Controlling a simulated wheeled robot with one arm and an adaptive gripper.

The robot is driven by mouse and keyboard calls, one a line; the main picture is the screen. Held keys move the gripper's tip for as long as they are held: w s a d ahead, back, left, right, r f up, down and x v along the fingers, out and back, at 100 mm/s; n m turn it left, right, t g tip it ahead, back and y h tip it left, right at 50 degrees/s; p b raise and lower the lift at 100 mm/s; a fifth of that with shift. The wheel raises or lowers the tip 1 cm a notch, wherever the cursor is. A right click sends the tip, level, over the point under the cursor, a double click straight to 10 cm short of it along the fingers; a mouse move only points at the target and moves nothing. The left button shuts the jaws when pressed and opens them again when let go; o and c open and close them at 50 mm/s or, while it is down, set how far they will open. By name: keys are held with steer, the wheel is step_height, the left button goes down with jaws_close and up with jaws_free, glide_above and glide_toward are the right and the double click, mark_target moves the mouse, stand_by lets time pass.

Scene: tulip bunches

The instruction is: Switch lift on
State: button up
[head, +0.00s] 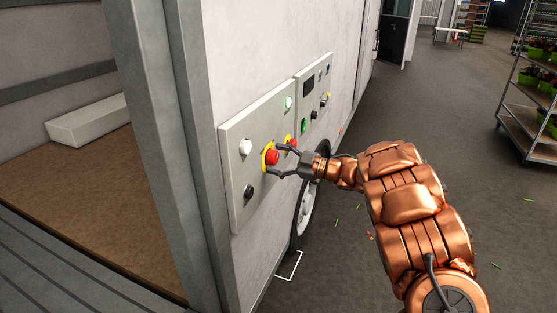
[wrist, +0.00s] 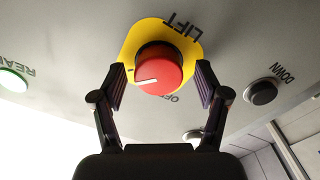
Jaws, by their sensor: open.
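The lift switch (wrist: 160,72) is a red round knob on a yellow plate (wrist: 130,42) marked LIFT in the wrist view. A white line on its face points to the lower left. An "OF…" label beside it is partly hidden. In the head view the red knob (head: 272,157) sits on the nearer grey panel (head: 233,165). My gripper (head: 275,160) is open, one finger on each side of the knob. It also shows in the wrist view (wrist: 161,88), with small gaps visible beside the knob; I cannot tell whether either fingertip touches.
A black DOWN button (wrist: 261,92) and a lit green light (wrist: 13,80) flank the knob in the wrist view. A white button (head: 245,147) is close by. A second grey panel (head: 313,100) is farther along the wall. Plant racks (head: 532,108) stand right; floor between is mostly clear.

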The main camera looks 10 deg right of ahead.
steer(key=v, duration=1.2)
stand_by(0.4)
